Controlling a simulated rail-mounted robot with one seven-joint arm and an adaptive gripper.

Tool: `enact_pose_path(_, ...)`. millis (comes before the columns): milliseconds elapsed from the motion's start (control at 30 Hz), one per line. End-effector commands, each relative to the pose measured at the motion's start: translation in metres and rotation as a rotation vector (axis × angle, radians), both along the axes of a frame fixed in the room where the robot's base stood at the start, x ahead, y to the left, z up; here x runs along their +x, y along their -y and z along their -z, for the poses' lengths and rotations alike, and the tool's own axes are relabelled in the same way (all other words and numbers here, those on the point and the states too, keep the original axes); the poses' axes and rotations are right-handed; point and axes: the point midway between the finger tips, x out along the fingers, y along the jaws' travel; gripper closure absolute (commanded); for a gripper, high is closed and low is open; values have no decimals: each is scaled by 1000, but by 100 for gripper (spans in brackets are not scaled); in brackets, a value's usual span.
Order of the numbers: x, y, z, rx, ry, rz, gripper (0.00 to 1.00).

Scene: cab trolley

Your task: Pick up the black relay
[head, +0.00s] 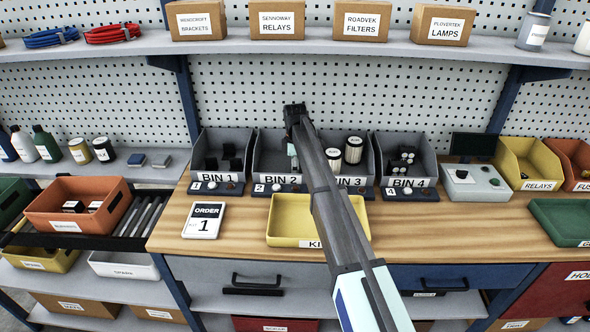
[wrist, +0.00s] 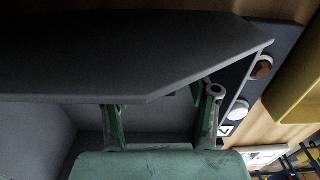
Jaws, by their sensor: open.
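Small black blocks (head: 228,162), which look like relays, stand in the grey bin labelled BIN 1 (head: 207,182). My gripper (head: 293,155) is at BIN 2 (head: 280,180), mostly hidden in the head view by my arm. In the wrist view its two green fingers (wrist: 162,115) are spread apart with nothing seen between them. A dark grey bin wall (wrist: 130,60) fills the upper part of that view and covers the fingertips. I cannot tell what lies in BIN 2, or whether the fingers touch the wall.
BIN 3 (head: 352,181) holds white-and-black cylinders; BIN 4 (head: 410,182) holds small dark parts. Button strips run before the bins. A yellow tray (head: 283,233) lies in front, partly under my arm. An ORDER 1 card (head: 204,220) lies left. The shelf (head: 230,46) overhangs behind.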

Motion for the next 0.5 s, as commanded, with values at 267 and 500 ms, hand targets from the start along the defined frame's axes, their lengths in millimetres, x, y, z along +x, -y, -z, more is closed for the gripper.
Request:
enact_pose_path(267, 0, 0, 0, 0, 0, 0, 100)
enact_pose_path(500, 0, 0, 0, 0, 0, 0, 100)
